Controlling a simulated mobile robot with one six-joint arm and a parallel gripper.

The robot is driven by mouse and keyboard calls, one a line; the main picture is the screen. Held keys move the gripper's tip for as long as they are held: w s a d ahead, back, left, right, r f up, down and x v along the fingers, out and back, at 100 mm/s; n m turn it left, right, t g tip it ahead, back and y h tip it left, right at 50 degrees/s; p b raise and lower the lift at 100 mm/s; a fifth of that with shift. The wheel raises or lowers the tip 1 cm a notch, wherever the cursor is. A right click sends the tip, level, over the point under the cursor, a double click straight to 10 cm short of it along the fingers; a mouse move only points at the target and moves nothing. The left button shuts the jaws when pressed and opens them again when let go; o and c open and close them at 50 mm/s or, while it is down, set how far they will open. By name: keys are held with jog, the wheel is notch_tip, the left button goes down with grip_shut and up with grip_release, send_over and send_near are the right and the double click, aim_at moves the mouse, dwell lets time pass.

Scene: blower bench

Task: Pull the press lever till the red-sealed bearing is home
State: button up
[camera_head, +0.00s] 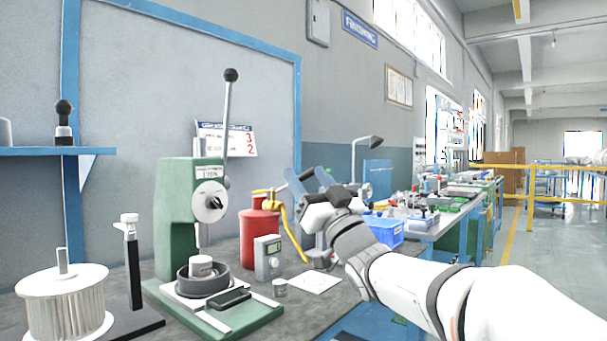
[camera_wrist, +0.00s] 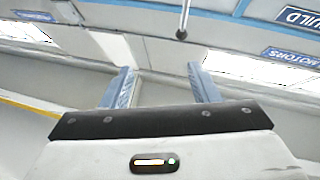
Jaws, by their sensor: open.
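The green arbor press (camera_head: 178,215) stands on the bench at the left. Its press lever (camera_head: 228,125) rises nearly upright from the hub (camera_head: 210,201) to a black ball knob (camera_head: 231,75). In the wrist view the knob (camera_wrist: 181,34) hangs beyond the fingertips, right of centre. A dark round housing (camera_head: 217,285) sits on the press base under the ram, with a pale cylinder (camera_head: 201,266) in it. I cannot make out a red seal or the bearing. My gripper (camera_head: 308,181) is open and empty, right of the lever and lower than its knob; its blue fingers also show in the wrist view (camera_wrist: 159,70).
A red can (camera_head: 260,232) with a yellow hose and a grey meter (camera_head: 268,258) stand right of the press. A white pulley (camera_head: 66,300) and a black stand (camera_head: 132,265) are at the left. Open air lies between my gripper and the lever.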

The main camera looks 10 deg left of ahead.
jog(key=v, duration=0.6)
jog(key=shift+h+p, duration=0.3)
jog(key=d+m+g+h+p, duration=0.4)
jog(key=d+m+h+p, duration=0.4)
jog(key=d+h+p, duration=1)
jog(key=s+f+m+g+p, duration=0.1)
jog(key=s+f+g+p, duration=0.2)
jog(key=s+g+p, duration=0.9)
jog(key=s+d+p, duration=0.1)
jog(key=s+p, duration=0.5)
jog(key=s, duration=0.5)
jog(key=shift+s+y, duration=0.3)
